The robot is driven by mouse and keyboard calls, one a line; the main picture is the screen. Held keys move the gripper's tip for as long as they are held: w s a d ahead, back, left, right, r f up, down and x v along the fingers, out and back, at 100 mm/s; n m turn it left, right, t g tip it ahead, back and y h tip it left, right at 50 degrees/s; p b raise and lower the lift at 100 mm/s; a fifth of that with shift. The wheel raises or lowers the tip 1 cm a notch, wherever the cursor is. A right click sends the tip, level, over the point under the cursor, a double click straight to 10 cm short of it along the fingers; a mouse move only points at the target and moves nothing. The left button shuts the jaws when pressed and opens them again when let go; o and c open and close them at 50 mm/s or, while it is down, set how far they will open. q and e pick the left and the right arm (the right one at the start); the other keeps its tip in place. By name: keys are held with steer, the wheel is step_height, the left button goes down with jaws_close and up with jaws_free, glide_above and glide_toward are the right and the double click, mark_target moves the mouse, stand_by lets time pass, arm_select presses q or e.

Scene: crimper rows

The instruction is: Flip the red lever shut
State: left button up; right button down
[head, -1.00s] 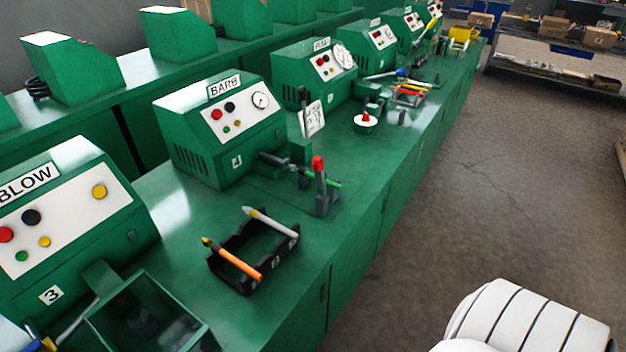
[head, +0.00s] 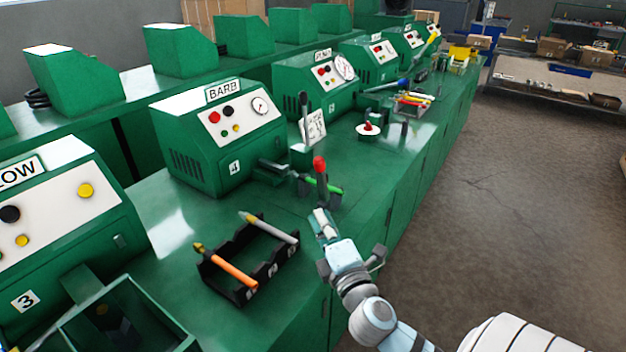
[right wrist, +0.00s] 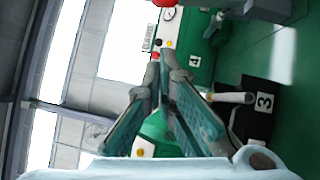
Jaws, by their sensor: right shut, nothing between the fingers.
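The red-tipped lever (head: 320,165) stands upright on the bench in front of the BARB machine (head: 217,140). A green tube (head: 326,186) lies at its clamp. My right gripper (head: 320,215) is shut and empty, just in front of the lever and apart from it in the head view. In the right wrist view the shut fingers (right wrist: 163,60) point toward the red knob (right wrist: 166,3), which is cut off by the top edge. My left gripper is not in view.
A black rack (head: 243,292) with an orange pen (head: 235,270) and a grey pen (head: 268,228) sits left of my right gripper. A green bin (head: 120,325) is at the lower left. A red button on a white disc (head: 368,129) lies beyond the lever. Floor is clear on the right.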

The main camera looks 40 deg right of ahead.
mark_target(321, 181)
steer(key=s+d+x, duration=0.1)
steer(key=d+x, duration=0.1)
steer(key=x, duration=1.1)
steer(key=shift+d+p, duration=0.3)
steer(key=shift+p, duration=0.05)
steer(key=shift+r, duration=0.1)
